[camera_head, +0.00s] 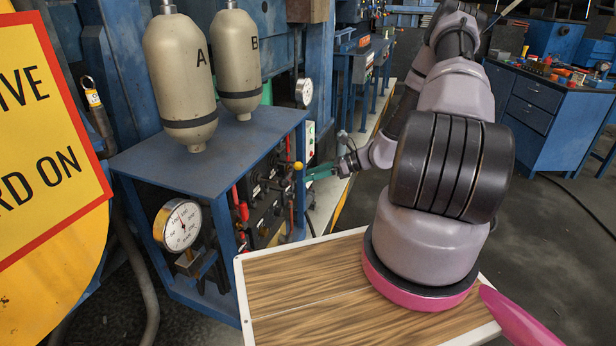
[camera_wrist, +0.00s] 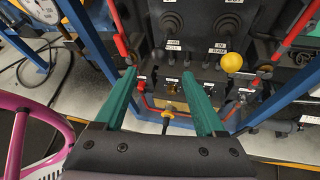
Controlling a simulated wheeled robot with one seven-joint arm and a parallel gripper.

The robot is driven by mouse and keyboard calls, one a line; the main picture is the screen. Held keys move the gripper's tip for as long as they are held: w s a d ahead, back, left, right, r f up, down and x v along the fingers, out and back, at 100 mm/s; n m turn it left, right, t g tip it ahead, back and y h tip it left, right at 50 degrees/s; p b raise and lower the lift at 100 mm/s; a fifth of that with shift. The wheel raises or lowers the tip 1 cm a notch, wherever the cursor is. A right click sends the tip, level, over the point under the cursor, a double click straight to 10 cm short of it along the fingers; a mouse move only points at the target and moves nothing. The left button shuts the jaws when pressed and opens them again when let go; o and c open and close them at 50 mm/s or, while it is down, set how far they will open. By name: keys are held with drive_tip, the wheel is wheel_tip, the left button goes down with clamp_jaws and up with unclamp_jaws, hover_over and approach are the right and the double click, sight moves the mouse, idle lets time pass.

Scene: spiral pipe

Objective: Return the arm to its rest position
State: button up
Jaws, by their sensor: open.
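My gripper (camera_head: 322,172) has two green fingers and reaches left toward the control panel under the blue shelf in the head view. In the wrist view my gripper (camera_wrist: 163,100) is open, its green fingers wide apart with nothing held between them. Beyond the fingertips is the black control panel (camera_wrist: 205,50) with labels and knobs. A red-handled lever (camera_wrist: 122,45) stands beside the left finger. A yellow ball knob (camera_wrist: 232,62) stands near the right fingertip. I cannot tell whether the fingers touch the panel parts.
Two beige tanks, A (camera_head: 180,80) and B (camera_head: 237,60), stand on the blue shelf (camera_head: 215,145). A pressure gauge (camera_head: 182,226) is below it. A yellow sign (camera_head: 40,140) is at the left. A blue workbench (camera_head: 545,110) is at the back right, with open floor before it.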

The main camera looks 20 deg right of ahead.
drive_tip(key=s+a+r+n+g+h, duration=0.15)
drive_tip(key=r+n, duration=0.25)
drive_tip(key=r, duration=0.5)
drive_tip(key=s+a+r+n+g+h, duration=0.1)
drive_tip(key=s+r+n+h, duration=0.3)
drive_tip(key=r, duration=0.6)
drive_tip(key=s+a+r+n+g, duration=0.1)
drive_tip(key=s+r+n, duration=0.1)
drive_tip(key=r+n, duration=0.5)
drive_tip(key=s+r+n+t+h, duration=0.5)
drive_tip(key=s+r, duration=1.3)
drive_tip(key=r, duration=0.1)
drive_tip(key=shift+d+r+n, duration=0.35)
drive_tip(key=shift+r+n, duration=0.05)
drive_tip(key=shift+t, duration=0.25)
